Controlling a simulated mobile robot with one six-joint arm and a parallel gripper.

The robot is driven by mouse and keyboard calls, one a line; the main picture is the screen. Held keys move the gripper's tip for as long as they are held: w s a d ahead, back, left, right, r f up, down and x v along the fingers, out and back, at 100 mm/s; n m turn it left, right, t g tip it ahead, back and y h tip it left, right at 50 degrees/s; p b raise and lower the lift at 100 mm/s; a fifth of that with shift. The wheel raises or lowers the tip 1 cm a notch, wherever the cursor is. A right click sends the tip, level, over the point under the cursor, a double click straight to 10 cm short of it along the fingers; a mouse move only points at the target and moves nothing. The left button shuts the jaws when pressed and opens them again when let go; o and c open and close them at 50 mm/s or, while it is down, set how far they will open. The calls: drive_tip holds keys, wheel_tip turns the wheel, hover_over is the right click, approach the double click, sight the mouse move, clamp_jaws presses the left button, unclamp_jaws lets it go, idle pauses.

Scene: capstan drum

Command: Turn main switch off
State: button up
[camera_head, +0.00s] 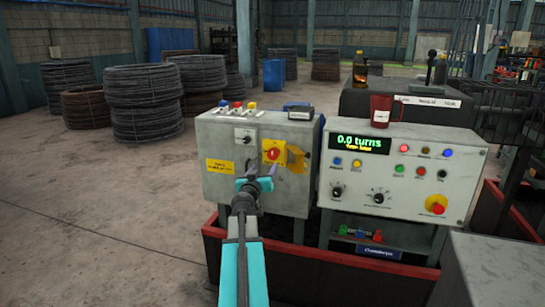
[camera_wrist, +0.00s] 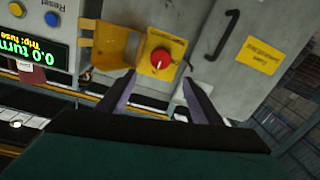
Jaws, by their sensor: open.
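The main switch, a red rotary knob (camera_head: 274,154) on a yellow plate, is on the front of a grey cabinet (camera_head: 228,192). The knob also shows in the wrist view (camera_wrist: 158,62), with a small white mark on its face. A yellow cover flap (camera_head: 296,159) stands swung open beside it; it is left of the knob in the wrist view (camera_wrist: 112,45). My gripper (camera_head: 260,171) is in front of the cabinet, just below the knob. In the wrist view its two fingers (camera_wrist: 158,82) are spread apart, one toward each side of the knob, with nothing between them. Contact cannot be seen.
A small selector (camera_head: 243,136) and yellow label (camera_head: 220,166) are near the switch. The control panel (camera_head: 340,215) at right has a "0.0 turns" display (camera_head: 359,143), knobs, lights and a red stop button (camera_head: 438,208). A red-rimmed tray (camera_head: 330,265) lies below. Wire coils (camera_head: 143,98) stand behind.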

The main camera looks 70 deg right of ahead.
sight(273, 155)
drive_tip(key=shift+w+d+p, duration=0.25)
drive_tip(key=shift+d+p, duration=0.25)
drive_tip(key=shift+d, duration=1.75)
drive_tip(key=shift+w+d+p, duration=0.3)
drive_tip(key=shift+d+p, duration=0.2)
drive_tip(key=shift+d, duration=1.8)
drive_tip(key=shift+w+d+p, duration=0.25)
drive_tip(key=shift+d+p, duration=0.25)
drive_tip(key=shift+d, duration=1.75)
drive_tip(key=c, duration=0.9)
drive_tip(key=shift+d, duration=0.25)
drive_tip(key=shift+c, duration=0.8)
drive_tip(key=shift+a, duration=0.2)
